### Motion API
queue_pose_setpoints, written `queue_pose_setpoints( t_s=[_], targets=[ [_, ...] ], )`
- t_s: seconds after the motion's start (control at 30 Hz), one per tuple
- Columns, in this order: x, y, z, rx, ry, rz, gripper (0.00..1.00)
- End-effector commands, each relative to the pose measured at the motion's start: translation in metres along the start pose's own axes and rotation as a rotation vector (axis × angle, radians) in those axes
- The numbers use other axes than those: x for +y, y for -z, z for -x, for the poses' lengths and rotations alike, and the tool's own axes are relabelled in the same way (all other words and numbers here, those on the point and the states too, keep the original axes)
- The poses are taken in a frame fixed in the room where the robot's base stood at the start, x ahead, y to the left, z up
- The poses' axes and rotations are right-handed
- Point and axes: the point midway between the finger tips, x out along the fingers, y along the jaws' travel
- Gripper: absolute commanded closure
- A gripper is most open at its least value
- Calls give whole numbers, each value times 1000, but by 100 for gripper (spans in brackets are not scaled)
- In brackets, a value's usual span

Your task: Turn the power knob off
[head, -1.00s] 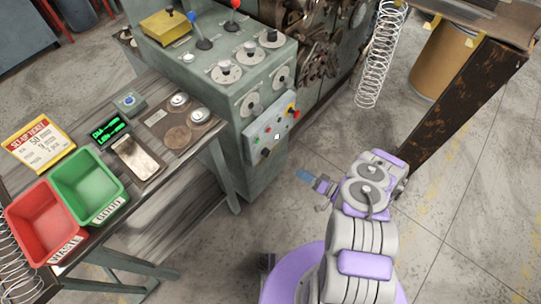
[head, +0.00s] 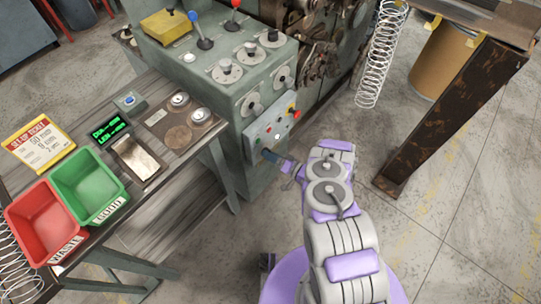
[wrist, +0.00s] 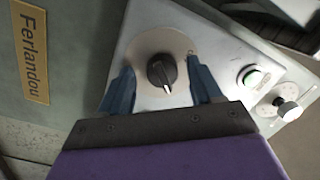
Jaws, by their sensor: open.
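The power knob (wrist: 161,70) is a black round knob with a white pointer mark, on a pale round plate of the grey control panel (wrist: 120,52). In the wrist view its mark points down and slightly right. My gripper (wrist: 161,85) is open, with one blue finger on each side of the knob. Gaps show between the fingers and the knob; I cannot tell the depth exactly. In the head view my gripper (head: 276,158) reaches the lower left corner of the panel (head: 270,130) and hides the knob.
Dials and levers top the machine (head: 225,75). A table (head: 205,125) with red and green bins stands left. A rusty leg (head: 445,115) stands right; floor between is open.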

Motion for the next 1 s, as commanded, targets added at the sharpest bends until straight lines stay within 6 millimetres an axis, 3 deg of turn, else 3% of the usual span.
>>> queue_pose_setpoints(
  t_s=[0.3, 0.87, 1.0],
  targets=[
    [0, 0, -2, 0, 0, 0, 36],
    [1, 0, -2, 0, -1, 0, 90],
    [1, 0, -2, 0, -3, 3, 92]
  ],
)
